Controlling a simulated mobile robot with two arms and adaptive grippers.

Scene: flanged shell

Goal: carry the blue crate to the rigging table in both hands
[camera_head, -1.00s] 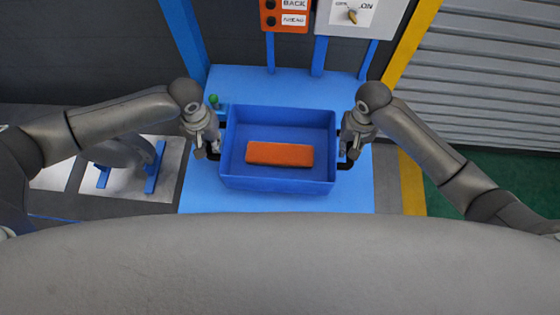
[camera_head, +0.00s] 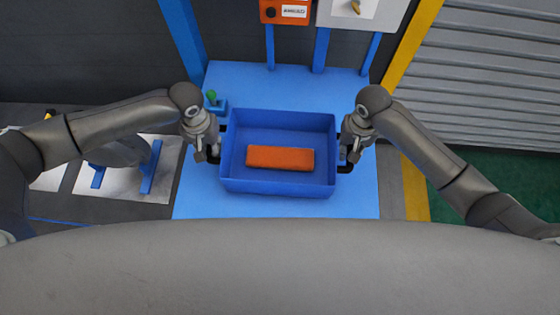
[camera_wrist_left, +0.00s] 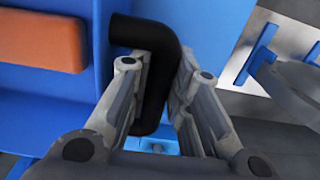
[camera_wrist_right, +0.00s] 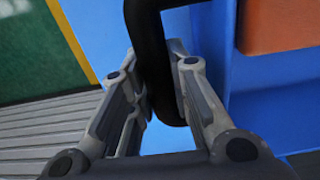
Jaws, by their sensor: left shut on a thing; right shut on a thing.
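The blue crate (camera_head: 278,187) is an open box with a black handle at each side and an orange block (camera_head: 280,158) inside. It looks about level over a blue table (camera_head: 270,85); I cannot tell whether it touches the tabletop. My left gripper (camera_head: 207,153) is at the crate's left side, shut on the black left handle (camera_wrist_left: 158,80). My right gripper (camera_head: 350,156) is at the right side, shut on the right handle (camera_wrist_right: 158,70). The fingers hide part of each handle.
A small green-topped item (camera_head: 211,97) stands on the table just left of the crate's back corner. A grey panel with a switch (camera_head: 355,8) and an orange sign box (camera_head: 285,12) are behind. Left is a pale plate with blue supports (camera_head: 150,168); right is a grey shutter (camera_head: 490,90).

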